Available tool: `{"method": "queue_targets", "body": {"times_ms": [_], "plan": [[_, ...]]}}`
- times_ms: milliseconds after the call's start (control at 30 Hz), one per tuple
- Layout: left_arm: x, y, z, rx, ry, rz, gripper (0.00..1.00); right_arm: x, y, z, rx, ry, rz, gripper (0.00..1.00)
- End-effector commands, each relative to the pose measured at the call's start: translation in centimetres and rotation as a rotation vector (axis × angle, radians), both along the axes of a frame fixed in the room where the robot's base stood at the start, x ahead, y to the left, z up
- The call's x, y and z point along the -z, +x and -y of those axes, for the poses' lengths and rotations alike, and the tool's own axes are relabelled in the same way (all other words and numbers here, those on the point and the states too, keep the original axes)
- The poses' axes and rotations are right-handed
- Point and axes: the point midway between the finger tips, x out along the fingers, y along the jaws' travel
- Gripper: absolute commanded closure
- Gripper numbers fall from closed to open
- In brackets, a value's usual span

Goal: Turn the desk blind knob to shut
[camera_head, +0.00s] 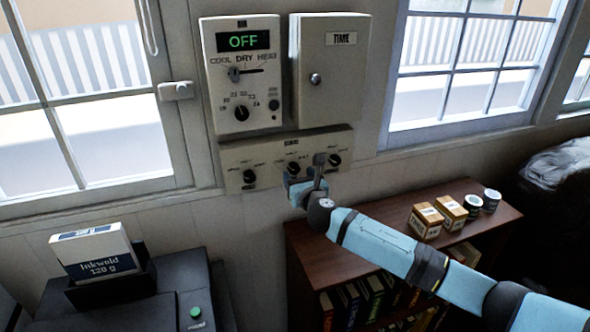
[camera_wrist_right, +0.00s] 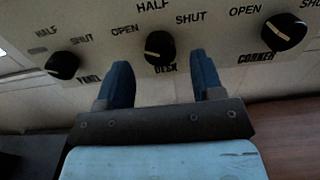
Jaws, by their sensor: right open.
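The blind panel (camera_head: 262,160) is a pale box low on the wall with three black knobs. The desk knob (camera_wrist_right: 159,47), the middle one, has "DESK" under it and "OPEN", "HALF" and "SHUT" around it. Its pale mark seems to lie toward the left, "OPEN" side. It also shows in the head view (camera_head: 293,168), close beside my fingers. My right gripper (camera_wrist_right: 162,80) is open, its two blue fingers on either side below the desk knob. I cannot tell whether they touch it. In the head view the right gripper (camera_head: 305,172) is at the panel. My left gripper is out of view.
The left knob (camera_wrist_right: 63,65) and the corner knob (camera_wrist_right: 286,32) flank the desk knob closely. Above are a thermostat (camera_head: 240,75) reading "OFF" and a "TIME" box (camera_head: 329,70). A shelf (camera_head: 480,225) with boxes and jars stands below right; a printer (camera_head: 160,290) stands lower left.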

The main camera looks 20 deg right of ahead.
Motion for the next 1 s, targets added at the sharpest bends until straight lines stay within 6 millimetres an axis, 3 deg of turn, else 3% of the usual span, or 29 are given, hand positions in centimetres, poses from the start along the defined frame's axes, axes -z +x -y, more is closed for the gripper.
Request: {"method": "queue_targets", "body": {"times_ms": [200,567,633,800,1000], "plan": [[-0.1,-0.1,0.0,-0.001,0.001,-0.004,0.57,0.0,2.7,-0.1,0.001,0.0,0.0,0.39],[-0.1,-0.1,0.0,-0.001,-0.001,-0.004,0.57,0.0,3.3,-0.1,0.0,0.001,0.0,0.39],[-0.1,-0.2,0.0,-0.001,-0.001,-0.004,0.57,0.0,3.3,-0.1,0.0,0.001,0.0,0.48],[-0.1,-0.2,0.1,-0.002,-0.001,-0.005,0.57,0.0,3.3,-0.1,0.0,0.001,-0.001,0.87],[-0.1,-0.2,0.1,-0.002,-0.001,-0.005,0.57,0.1,3.3,-0.1,0.0,0.007,-0.001,0.88]]}}
